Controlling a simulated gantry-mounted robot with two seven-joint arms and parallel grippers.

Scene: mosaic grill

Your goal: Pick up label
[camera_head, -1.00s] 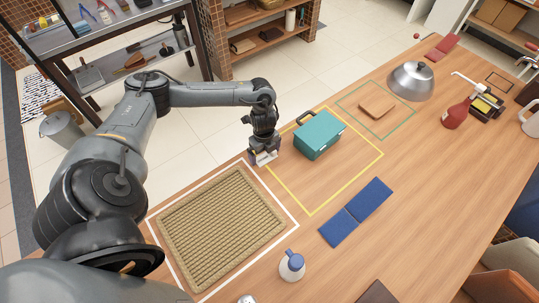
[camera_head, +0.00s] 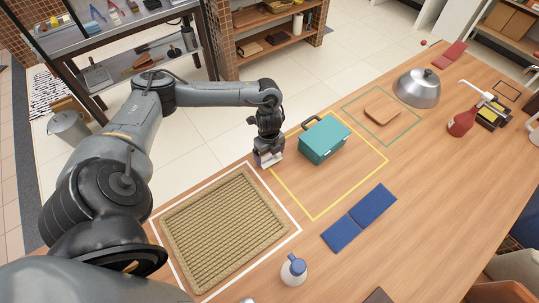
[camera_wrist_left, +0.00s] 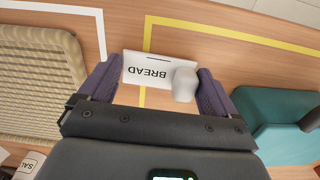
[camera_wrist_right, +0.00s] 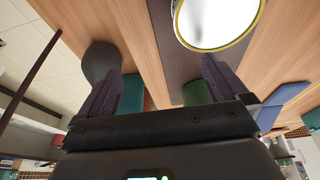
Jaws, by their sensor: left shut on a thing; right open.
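A white label (camera_wrist_left: 150,72) reading BREAD shows upside down between my left fingers in the left wrist view, with a pale rounded block (camera_wrist_left: 185,84) at its right end. My left gripper (camera_wrist_left: 154,86) is shut on the label. In the head view, my left gripper (camera_head: 268,158) is low beside the table's far edge, between the woven mat and the teal box, with a bit of white at its tips. My right gripper (camera_wrist_right: 160,85) is open and empty in the right wrist view. It is outside the head view.
The woven mat (camera_head: 225,220) lies in a white outline. The teal box (camera_head: 325,139) stands in a yellow outline (camera_head: 316,218), close right of my left gripper. A blue folded panel (camera_head: 359,217), a blue-topped bottle (camera_head: 293,270) and a metal dome (camera_head: 417,88) stand clear of it.

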